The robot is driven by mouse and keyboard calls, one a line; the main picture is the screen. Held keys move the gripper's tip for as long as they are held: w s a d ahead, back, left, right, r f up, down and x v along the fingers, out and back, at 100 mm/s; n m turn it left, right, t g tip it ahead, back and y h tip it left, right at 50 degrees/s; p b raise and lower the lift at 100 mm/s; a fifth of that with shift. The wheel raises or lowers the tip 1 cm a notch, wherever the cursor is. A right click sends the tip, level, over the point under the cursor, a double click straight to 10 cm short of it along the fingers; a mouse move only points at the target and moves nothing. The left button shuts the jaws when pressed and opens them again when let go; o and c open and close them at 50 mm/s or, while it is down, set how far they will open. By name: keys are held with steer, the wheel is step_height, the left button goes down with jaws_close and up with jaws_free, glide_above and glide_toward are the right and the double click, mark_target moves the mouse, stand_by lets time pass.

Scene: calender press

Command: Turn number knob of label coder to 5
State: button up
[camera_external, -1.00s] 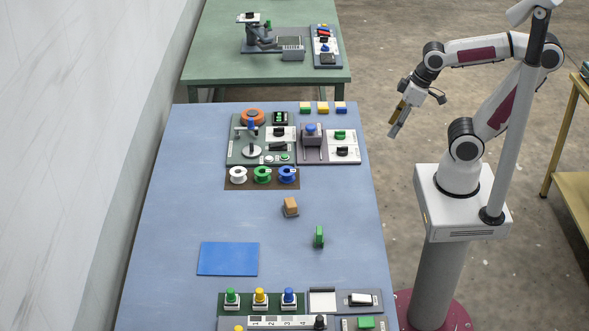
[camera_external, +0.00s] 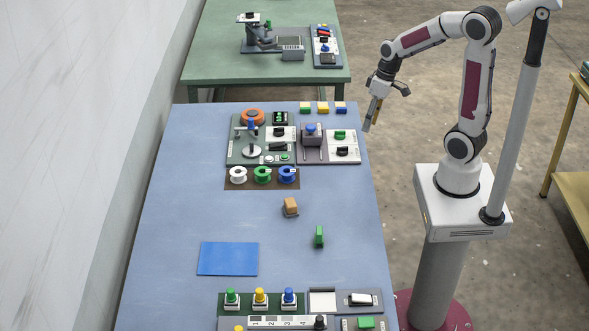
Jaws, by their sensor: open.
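My gripper (camera_external: 370,122) is open and empty. It hangs in the air off the right edge of the blue table, near its back right corner, pointing down and slightly left. A grey-purple unit (camera_external: 313,157) at the back right of the table has a blue-topped block and two white plates, one with a green knob (camera_external: 340,134) and one with a black knob (camera_external: 342,151). I cannot tell whether this is the label coder, and the knob markings are too small to read. My gripper touches none of these.
A green machine panel (camera_external: 235,157) stands left of that unit. Several spools sit on a brown strip in front. A tan block (camera_external: 291,205), a green piece (camera_external: 319,236) and a blue mat (camera_external: 228,259) lie mid-table. A numbered strip (camera_external: 283,322) and several coloured knobs line the front.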

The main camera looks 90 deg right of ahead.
mark_target(341, 131)
steer(key=w+d+f+n+t, duration=0.2)
steer(key=w+d+n, duration=0.3)
steer(key=d, duration=0.5)
steer(key=shift+w+f+n+h, duration=0.2)
steer(key=shift+f+n+h, duration=0.1)
steer(key=shift+f, duration=0.05)
steer(key=shift+f, duration=0.15)
steer(key=shift+x, duration=3.8)
steer(key=c, duration=1.1)
